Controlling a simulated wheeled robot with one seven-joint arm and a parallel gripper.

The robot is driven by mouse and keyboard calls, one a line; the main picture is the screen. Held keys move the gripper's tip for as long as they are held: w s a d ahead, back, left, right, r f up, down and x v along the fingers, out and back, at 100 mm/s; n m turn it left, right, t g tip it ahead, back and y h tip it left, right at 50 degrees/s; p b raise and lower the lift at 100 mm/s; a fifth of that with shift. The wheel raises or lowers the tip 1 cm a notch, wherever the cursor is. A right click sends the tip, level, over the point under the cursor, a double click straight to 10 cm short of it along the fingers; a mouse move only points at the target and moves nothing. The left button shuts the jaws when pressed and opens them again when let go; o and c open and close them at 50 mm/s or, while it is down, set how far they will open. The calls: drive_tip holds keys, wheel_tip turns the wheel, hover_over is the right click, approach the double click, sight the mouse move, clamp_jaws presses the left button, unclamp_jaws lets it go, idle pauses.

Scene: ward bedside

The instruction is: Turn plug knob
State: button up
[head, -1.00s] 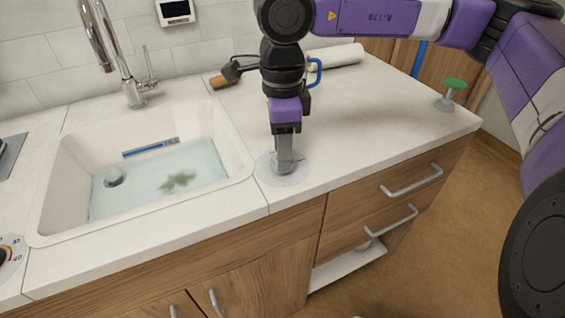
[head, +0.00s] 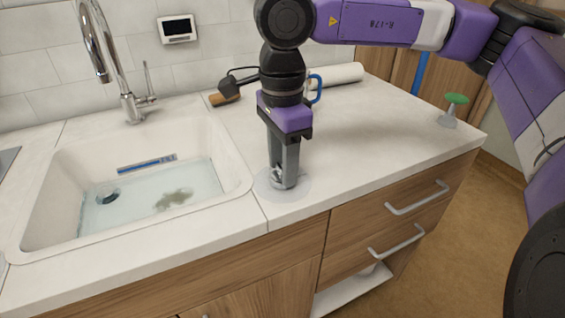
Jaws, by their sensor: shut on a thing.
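The plug knob (head: 277,179) is a small metal knob on a round grey plate (head: 296,189), set in the white counter just right of the sink. My gripper (head: 283,182) points straight down and is shut on the knob; its fingers hide most of it. The sink (head: 232,170) holds shallow, cloudy water (head: 135,203) with a brownish patch. The drain (head: 107,197) shows as a dark round spot at the left of the water.
A blue-and-white strip (head: 147,163) lies at the sink's back. The faucet (head: 130,105) stands behind. A black-headed brush (head: 228,88), white roll (head: 340,76), blue-handled mug (head: 315,88) and green-topped stand (head: 449,110) are on the counter.

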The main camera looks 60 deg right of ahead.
drive_tip(key=o, duration=1.4)
drive_tip(key=shift+r, duration=0.1)
wheel_tip(320, 180, up, 8)
drive_tip(key=shift+f+p, duration=0.15)
drive_tip(key=shift+p, duration=0.35)
